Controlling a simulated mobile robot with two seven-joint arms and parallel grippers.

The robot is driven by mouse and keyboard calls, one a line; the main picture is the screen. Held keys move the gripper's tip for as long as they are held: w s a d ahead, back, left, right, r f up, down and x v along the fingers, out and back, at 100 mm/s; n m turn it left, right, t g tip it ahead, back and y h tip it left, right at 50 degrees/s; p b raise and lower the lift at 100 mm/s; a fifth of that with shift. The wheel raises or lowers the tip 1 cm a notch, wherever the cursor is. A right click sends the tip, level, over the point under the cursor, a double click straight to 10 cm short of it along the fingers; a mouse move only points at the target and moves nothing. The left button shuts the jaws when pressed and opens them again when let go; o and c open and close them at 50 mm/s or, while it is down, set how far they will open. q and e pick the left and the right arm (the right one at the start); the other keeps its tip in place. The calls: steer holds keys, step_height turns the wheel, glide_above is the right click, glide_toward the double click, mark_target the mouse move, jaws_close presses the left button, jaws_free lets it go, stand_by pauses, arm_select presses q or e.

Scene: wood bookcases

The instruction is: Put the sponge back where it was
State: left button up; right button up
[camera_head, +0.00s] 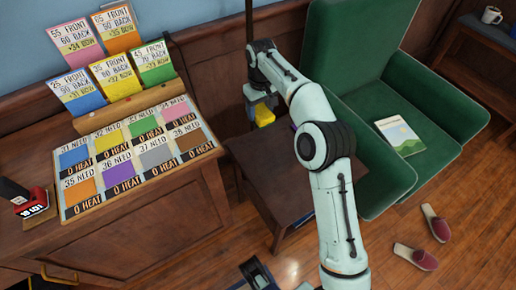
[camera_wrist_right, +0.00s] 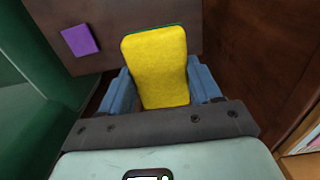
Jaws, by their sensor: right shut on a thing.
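The yellow sponge (camera_head: 264,115) has a thin green layer at its far edge, seen in the right wrist view (camera_wrist_right: 158,70). My right gripper (camera_head: 260,104) is shut on it, with a blue finger on each side. The sponge is over the far-left part of a small dark brown side table (camera_head: 265,168). I cannot tell whether it touches the top. In the right wrist view, a flat purple item (camera_wrist_right: 80,39) lies on the table, apart from the sponge. Part of what seems to be my left gripper (camera_head: 258,272) shows at the bottom edge; its jaws are not clear.
A green armchair (camera_head: 385,95) with a book (camera_head: 399,136) stands right of the table. A wooden desk (camera_head: 130,240) with a board of coloured cards (camera_head: 140,155) is at left. Slippers (camera_head: 415,256) lie on the floor. A mug (camera_head: 491,15) stands on a shelf at far right.

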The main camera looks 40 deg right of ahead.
step_height(320, 180, down, 13)
steer(key=b, duration=0.3)
steer(key=shift+f, duration=0.15)
step_height(320, 180, down, 5)
steer(key=shift+f+b, duration=0.1)
steer(key=shift+b, duration=0.7)
arm_select(q)
steer(key=w+a+f+t+y, duration=0.1)
steer(key=w+a+f, duration=0.2)
steer(key=w+f, duration=0.3)
steer(key=shift+a+n+t, duration=0.3)
steer(key=shift+a+t, duration=0.1)
arm_select(e)
steer(key=shift+f, duration=0.1)
arm_select(q)
steer(key=shift+s, duration=0.15)
arm_select(e)
steer(key=shift+f, duration=0.1)
steer(key=o, duration=0.9)
arm_select(q)
steer(key=shift+f, duration=0.1)
arm_select(e)
steer(key=shift+o, duration=0.2)
